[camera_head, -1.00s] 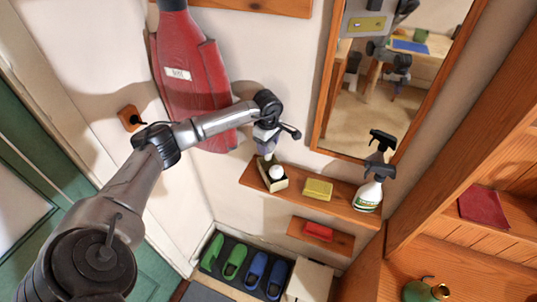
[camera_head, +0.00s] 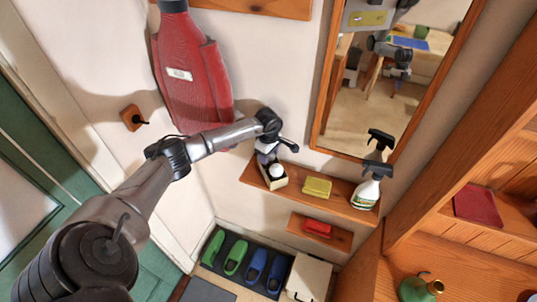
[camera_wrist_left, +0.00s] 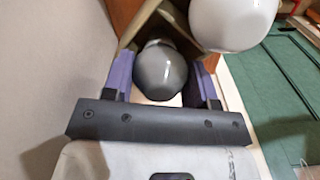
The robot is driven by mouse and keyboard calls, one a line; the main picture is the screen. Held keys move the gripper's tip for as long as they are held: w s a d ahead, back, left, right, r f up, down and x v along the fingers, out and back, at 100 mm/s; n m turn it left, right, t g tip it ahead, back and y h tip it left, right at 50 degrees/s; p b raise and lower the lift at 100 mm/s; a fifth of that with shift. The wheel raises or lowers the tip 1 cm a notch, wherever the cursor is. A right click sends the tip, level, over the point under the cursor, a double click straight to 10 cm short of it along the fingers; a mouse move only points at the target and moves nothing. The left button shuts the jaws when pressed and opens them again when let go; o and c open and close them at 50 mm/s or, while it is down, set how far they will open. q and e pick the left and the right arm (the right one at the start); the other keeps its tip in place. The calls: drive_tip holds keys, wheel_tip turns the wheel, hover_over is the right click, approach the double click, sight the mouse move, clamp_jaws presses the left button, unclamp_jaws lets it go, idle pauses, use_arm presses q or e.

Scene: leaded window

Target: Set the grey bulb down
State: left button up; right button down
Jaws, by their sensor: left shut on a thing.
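The grey bulb (camera_wrist_left: 160,72) is between the purple fingers of my left gripper (camera_wrist_left: 162,78) in the left wrist view. My left gripper (camera_head: 266,156) is shut on it, low over the left end of the wall shelf (camera_head: 336,202). In the head view the gripper hides the grey bulb. A small open box (camera_head: 275,184) stands on the shelf directly under the gripper, with a white bulb (camera_head: 277,170) in its near part. That white bulb (camera_wrist_left: 234,18) shows large beside the grey one. I cannot tell whether the grey bulb touches the box. My right gripper is not in view.
A yellow sponge (camera_head: 317,187) and a spray bottle (camera_head: 367,190) stand farther right on the shelf. A red item (camera_head: 318,229) lies on a smaller shelf below. A mirror (camera_head: 360,110) hangs above, and a red coat (camera_head: 190,85) hangs at the left.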

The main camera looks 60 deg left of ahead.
use_arm(q)
drive_tip(key=shift+f, duration=0.15)
drive_tip(key=o, duration=0.9)
